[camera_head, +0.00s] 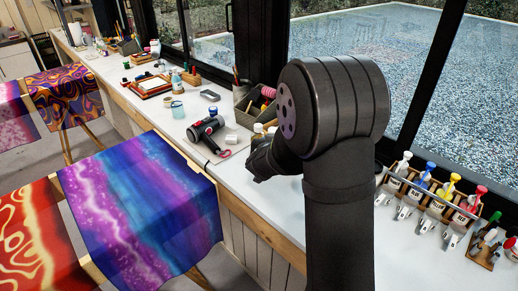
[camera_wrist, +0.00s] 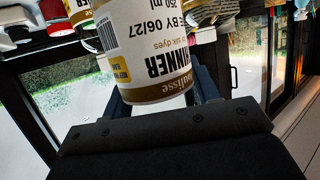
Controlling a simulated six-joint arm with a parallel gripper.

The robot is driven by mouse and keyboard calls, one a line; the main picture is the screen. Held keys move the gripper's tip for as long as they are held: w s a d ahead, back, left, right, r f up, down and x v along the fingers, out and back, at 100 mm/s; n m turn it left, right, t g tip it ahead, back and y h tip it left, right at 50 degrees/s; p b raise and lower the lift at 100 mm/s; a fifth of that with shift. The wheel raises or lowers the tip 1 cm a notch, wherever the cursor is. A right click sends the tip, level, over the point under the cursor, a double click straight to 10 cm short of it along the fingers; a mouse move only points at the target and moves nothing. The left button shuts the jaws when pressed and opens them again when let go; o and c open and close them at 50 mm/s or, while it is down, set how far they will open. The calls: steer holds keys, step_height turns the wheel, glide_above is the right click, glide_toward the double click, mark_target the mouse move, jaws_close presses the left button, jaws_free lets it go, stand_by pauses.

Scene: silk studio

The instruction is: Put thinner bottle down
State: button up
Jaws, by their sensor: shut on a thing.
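The thinner bottle (camera_wrist: 150,62), with a white, yellow and brown label, fills the top middle of the wrist view. My arm hides much of this area, and I cannot make out the held bottle there. Whether the bottle touches the worktop cannot be told.
A hair dryer (camera_head: 205,130) and a small white block (camera_head: 231,139) lie left of my gripper. A grey organiser (camera_head: 262,103) stands behind it. A rack of dye bottles (camera_head: 430,197) stands right of my arm. Dyed silk (camera_head: 145,205) hangs in front.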

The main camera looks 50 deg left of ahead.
steer(key=w+d+r, duration=0.1)
steer(key=d+r, duration=0.1)
steer(key=r, duration=0.5)
steer(key=w+d+r, duration=0.2)
steer(key=d+r, duration=0.1)
steer(key=r, duration=0.4)
steer(key=w+d+m+t+h, duration=0.2)
steer(key=w+d+m+h, duration=0.25)
steer(key=w+d, duration=1.3)
steer(key=w+d+m+h, duration=0.25)
steer(key=w+d, duration=0.25)
steer(key=d, duration=0.7)
steer(key=w+d+m+h, duration=0.25)
steer(key=w+d, duration=0.25)
steer(key=d, duration=0.7)
steer(key=d+m+g+h, duration=0.1)
steer(key=d+m+h, duration=0.3)
steer(key=d, duration=2.3)
steer(key=s+d+m+g+h, duration=0.15)
steer(key=s+d, duration=0.25)
steer(key=d, duration=0.8)
steer(key=s+d+m+g+h, duration=0.1)
steer(key=s+d+g+h, duration=0.2)
steer(key=d, duration=0.8)
steer(key=shift+t, duration=0.75)
steer(key=f, duration=2.1)
steer(key=shift+s+d+f, duration=0.1)
steer(key=shift+s+f, duration=0.25)
steer(key=shift+f, duration=0.05)
